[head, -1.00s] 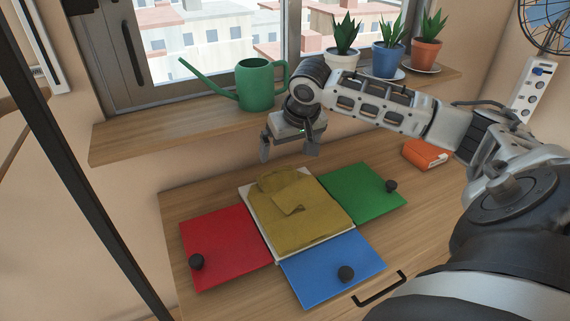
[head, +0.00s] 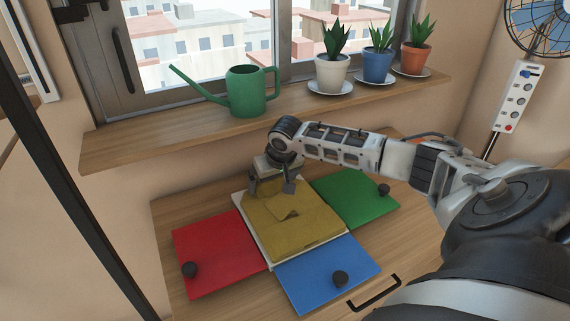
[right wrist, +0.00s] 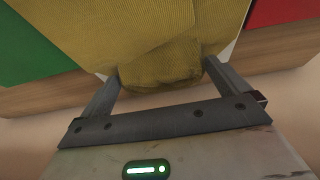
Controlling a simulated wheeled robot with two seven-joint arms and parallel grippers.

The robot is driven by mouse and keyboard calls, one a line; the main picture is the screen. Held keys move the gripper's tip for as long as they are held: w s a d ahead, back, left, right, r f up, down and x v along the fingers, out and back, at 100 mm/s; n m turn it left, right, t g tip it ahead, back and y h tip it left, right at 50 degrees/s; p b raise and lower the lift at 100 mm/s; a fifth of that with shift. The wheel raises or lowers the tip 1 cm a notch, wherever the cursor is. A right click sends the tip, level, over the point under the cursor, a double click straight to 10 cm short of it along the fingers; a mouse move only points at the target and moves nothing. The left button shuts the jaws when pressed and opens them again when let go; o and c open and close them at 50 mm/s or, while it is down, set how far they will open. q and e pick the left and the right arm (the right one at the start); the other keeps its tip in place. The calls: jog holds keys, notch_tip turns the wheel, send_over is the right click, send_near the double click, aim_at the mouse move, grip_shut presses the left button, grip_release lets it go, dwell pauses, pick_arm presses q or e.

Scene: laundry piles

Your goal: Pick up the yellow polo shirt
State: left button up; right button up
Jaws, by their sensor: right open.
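The yellow polo shirt (head: 300,228) lies folded on a white board (head: 257,245) on the wooden table. My right gripper (head: 271,191) is low over the shirt's far edge, with its fingers pointing down. In the right wrist view, its open fingers (right wrist: 162,82) stand on either side of a rounded, folded part of the yellow shirt (right wrist: 160,62). Whether the fingers touch the cloth I cannot tell. My left gripper is not in view.
A red panel (head: 215,252), a blue panel (head: 325,275) and a green panel (head: 352,196), each with a black knob, adjoin the board. A sill (head: 150,135) above the table holds a green watering can (head: 247,92) and potted plants (head: 333,70).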

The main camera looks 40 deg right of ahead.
jog(key=shift+c, duration=0.3)
jog(key=c, duration=0.7)
jog(key=shift+o, duration=0.2)
jog(key=shift+r, duration=0.1)
